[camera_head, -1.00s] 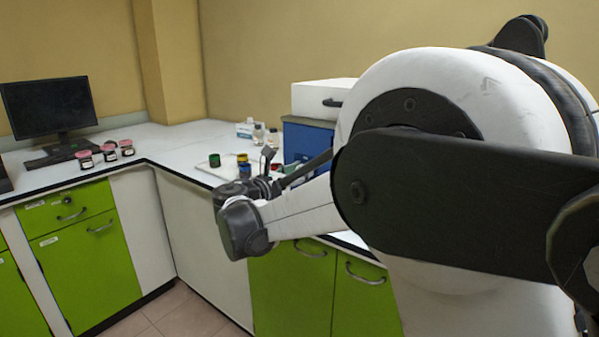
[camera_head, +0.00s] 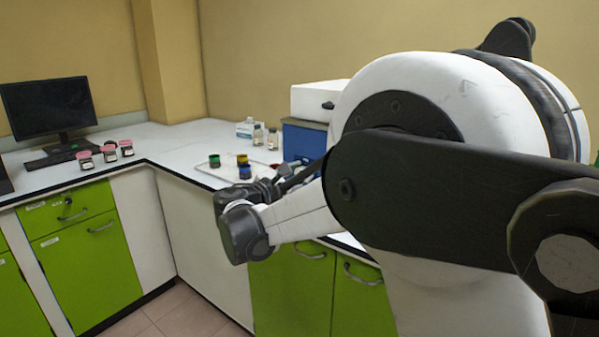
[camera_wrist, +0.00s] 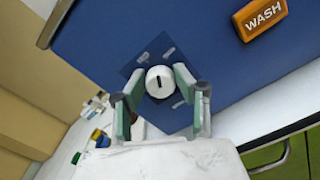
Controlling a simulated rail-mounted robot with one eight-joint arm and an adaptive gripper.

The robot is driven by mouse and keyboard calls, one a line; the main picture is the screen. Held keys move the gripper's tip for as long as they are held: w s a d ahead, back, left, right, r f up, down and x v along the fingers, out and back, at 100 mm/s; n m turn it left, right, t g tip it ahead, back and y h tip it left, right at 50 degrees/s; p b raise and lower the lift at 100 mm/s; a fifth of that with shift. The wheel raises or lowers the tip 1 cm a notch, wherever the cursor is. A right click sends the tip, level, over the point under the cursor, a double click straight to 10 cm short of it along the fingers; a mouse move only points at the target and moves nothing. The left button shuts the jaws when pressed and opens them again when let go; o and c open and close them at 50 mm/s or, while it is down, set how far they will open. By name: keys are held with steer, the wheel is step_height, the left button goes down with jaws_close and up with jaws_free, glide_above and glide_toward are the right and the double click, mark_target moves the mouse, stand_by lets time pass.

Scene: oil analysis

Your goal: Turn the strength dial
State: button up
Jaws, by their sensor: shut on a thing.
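The strength dial is a white round knob (camera_wrist: 160,82) with a short black mark, set on a dark blue square on a blue panel (camera_wrist: 215,75). It shows in the wrist view. My gripper (camera_wrist: 160,84) has its two green-lined fingers on either side of the knob and is shut on it. The black mark runs nearly upright in the wrist picture. In the head view, the blue machine (camera_head: 304,140) stands on the counter, partly behind my arm. The dial and my fingertips are hidden there.
An orange WASH button (camera_wrist: 263,17) is at the panel's upper right in the wrist view. Small coloured jars (camera_head: 243,160) and clear bottles (camera_head: 258,135) stand left of the machine. Red-lidded jars (camera_head: 110,148) and a monitor (camera_head: 48,105) are farther left on the white counter.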

steer(key=m, duration=0.5)
steer(key=shift+f+m+p, duration=0.1)
steer(key=shift+m+p, duration=0.2)
steer(key=shift+p, duration=0.05)
stand_by(0.4)
steer(key=o, duration=1.1)
steer(key=shift+s, duration=0.15)
steer(key=v, duration=1.2)
